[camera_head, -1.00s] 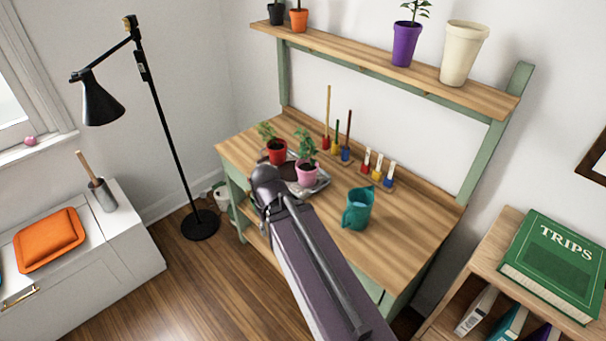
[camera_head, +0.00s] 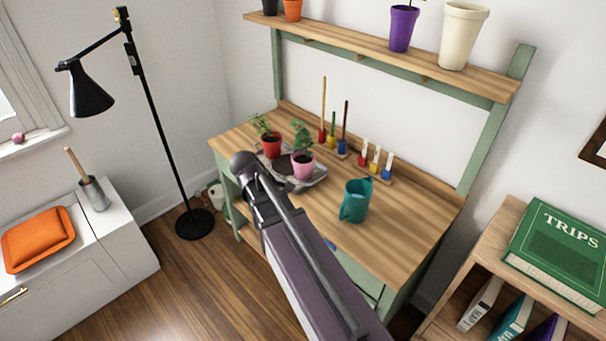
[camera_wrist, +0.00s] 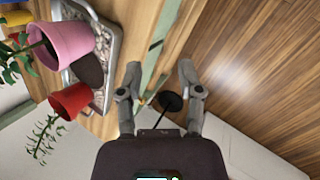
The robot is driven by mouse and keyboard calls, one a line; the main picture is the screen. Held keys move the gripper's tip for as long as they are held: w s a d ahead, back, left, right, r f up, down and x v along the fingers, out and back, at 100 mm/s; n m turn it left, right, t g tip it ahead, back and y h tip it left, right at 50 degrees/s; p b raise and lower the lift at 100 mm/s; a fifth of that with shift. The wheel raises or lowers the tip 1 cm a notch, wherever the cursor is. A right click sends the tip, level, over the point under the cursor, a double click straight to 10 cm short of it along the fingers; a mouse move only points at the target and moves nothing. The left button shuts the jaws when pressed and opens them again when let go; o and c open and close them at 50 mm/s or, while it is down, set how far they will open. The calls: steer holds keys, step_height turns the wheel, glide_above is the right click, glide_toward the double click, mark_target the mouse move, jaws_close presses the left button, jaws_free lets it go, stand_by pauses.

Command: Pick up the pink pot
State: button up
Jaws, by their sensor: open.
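The pink pot (camera_head: 303,166) holds a green leafy plant and stands upright on a grey tray (camera_head: 314,182) on the wooden bench. In the wrist view the pink pot (camera_wrist: 66,43) is at the upper left, on the pebble-filled tray (camera_wrist: 111,57). My gripper shows in the wrist view (camera_wrist: 160,72), with its two fingers apart and nothing between them. It is beside the bench's edge, to the right of the pink pot in that view and apart from it. In the head view my arm hides the fingers.
A red pot (camera_head: 271,146) with a plant stands close beside the pink pot. A teal watering can (camera_head: 355,201) stands to the right on the bench (camera_head: 400,235). Small tools in coloured holders (camera_head: 376,160) line the back. A shelf (camera_head: 365,58) with pots hangs above.

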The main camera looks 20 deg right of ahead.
steer(key=w+d+r+n+t+h+b, duration=0.1)
steer(key=w+n+h+b, duration=0.2)
steer(key=w+n, duration=0.3)
steer(key=w+d+r+n+t+h+b, duration=0.1)
steer(key=w+d+n+t+h+b, duration=0.1)
steer(key=w+n, duration=0.5)
steer(key=shift+w+r+n+h+b, duration=0.3)
steer(key=shift+w+h+b, duration=0.2)
steer(key=shift+w+h, duration=0.65)
steer(key=shift+d+f, duration=0.1)
steer(key=b, duration=0.3)
glide_toward(302, 154)
steer(key=shift+w+d+f, duration=0.25)
steer(key=shift+w+d, duration=0.4)
steer(key=shift+d, duration=0.15)
steer(key=shift+b+x, duration=1)
steer(key=shift+x, duration=1.6)
steer(key=shift+r, duration=0.15)
